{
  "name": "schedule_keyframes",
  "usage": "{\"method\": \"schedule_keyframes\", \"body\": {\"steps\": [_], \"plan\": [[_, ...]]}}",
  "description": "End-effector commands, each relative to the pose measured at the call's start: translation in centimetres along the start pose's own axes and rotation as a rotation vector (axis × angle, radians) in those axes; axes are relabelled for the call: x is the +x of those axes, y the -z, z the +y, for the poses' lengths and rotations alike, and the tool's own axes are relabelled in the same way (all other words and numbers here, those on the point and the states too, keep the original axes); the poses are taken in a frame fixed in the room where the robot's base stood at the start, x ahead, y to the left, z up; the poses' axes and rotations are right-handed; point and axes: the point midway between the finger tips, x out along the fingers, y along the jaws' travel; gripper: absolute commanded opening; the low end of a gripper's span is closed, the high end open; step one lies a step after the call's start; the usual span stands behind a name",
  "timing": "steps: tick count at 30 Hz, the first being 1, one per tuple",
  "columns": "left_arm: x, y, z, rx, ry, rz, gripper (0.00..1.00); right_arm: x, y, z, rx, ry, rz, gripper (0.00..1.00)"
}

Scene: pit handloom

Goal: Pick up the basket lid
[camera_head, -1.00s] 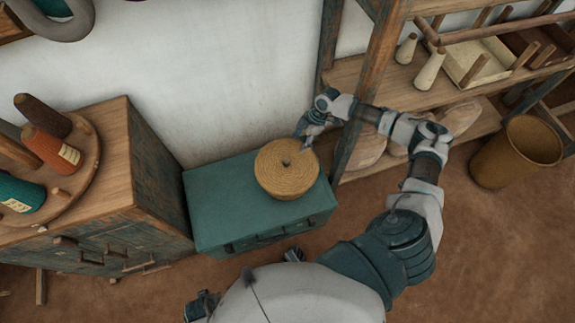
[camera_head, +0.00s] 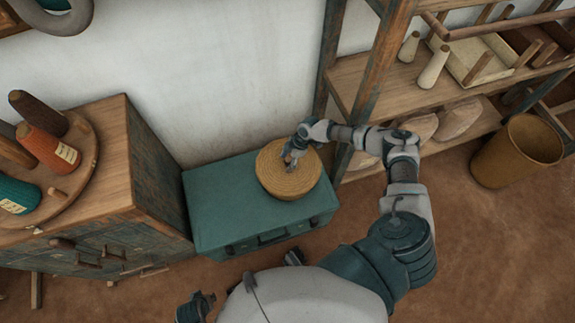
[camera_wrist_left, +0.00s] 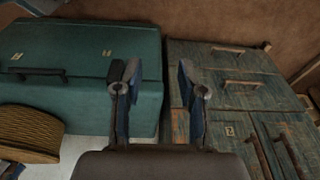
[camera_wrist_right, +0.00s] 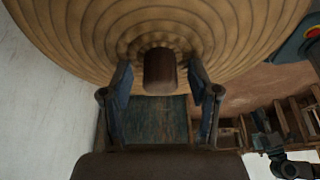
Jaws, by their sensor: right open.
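The basket lid (camera_head: 275,176) is a round woven tan disc with a dark knob, on the round basket on the teal chest (camera_head: 215,200). My right gripper (camera_head: 290,160) is over the lid's centre and hides the knob in the head view. In the right wrist view the brown knob (camera_wrist_right: 159,68) stands between my right gripper's open fingers (camera_wrist_right: 160,82); I cannot tell whether they touch it. My left gripper (camera_head: 197,308) is low near my body, away from the lid. In the left wrist view its fingers (camera_wrist_left: 153,80) are apart and empty.
A drawer cabinet (camera_head: 130,190) with thread cones (camera_head: 45,145) stands left of the chest. A wooden shelf rack (camera_head: 350,85) is close on the right, beside my right forearm. A tan bin (camera_head: 515,155) stands farther right. The white wall is behind the chest.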

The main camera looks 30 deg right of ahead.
Motion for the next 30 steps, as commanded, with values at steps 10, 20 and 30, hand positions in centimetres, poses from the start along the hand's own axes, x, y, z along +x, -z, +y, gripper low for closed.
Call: {"method": "schedule_keyframes", "body": {"steps": [10,20,30], "plan": [[0.0,0.1,0.3,0.001,0.001,-0.002,0.4,0.0,-0.3,0.1,0.002,0.001,0.003,0.16],[0.0,0.1,0.4,0.0,-0.001,-0.001,0.4,0.0,-0.4,0.0,0.003,0.002,-0.002,0.0],[2.6,-0.9,0.3,0.004,0.002,-0.012,0.4,-5.3,1.8,0.1,-0.001,-0.002,0.002,0.0]]}}
